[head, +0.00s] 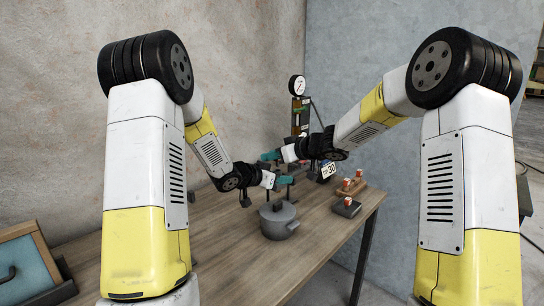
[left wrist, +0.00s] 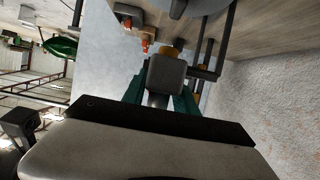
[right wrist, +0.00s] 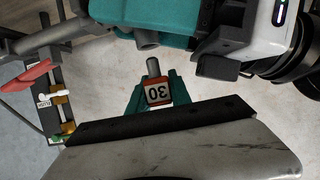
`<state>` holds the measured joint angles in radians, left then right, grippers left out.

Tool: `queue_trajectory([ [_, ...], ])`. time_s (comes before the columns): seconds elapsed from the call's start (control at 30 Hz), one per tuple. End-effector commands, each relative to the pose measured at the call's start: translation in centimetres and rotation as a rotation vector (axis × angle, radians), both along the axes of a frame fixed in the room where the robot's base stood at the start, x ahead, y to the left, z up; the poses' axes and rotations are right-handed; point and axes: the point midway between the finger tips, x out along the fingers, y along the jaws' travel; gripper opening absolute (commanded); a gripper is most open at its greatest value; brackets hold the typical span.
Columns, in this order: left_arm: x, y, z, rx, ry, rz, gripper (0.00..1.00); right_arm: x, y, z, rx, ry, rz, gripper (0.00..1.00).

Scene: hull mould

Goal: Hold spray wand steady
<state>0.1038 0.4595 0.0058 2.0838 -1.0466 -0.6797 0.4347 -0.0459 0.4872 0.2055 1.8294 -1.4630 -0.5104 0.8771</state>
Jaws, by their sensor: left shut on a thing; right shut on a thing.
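My left gripper (head: 284,180) is low over the table, behind the pot. In the left wrist view its green fingers (left wrist: 160,96) are shut on a grey blocky piece (left wrist: 166,74) with a short grey stem. I cannot tell whether this is the spray wand. My right gripper (head: 269,155) is a little higher and farther back. In the right wrist view its fingers (right wrist: 155,98) are shut on a small piece marked 30 (right wrist: 159,93), with a grey peg (right wrist: 153,68) sticking out. No full wand shape is clear.
A grey lidded pot (head: 279,222) stands on the wooden table (head: 235,262). A wooden holder with red-topped pieces (head: 352,187) and a dark block (head: 346,208) are at the right edge. A 30 sign (head: 328,170) and a gauge stand (head: 298,88) are behind. The front tabletop is clear.

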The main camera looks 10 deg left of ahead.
Motion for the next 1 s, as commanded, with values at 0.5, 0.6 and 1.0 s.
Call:
queue_trajectory([
  [0.5,0.0,0.0,0.0,0.0,0.0,0.001,0.12,0.0,0.0,-0.2,0.0,0.0,0.0,0.0],
  [0.6,0.0,0.0,0.0,0.0,0.0,0.001,0.12,0.0,0.0,-0.4,0.0,0.002,0.001,0.0],
  [1.0,0.0,0.0,0.0,0.0,0.0,0.001,0.12,0.0,0.0,-1.4,0.0,0.002,0.001,0.0],
])
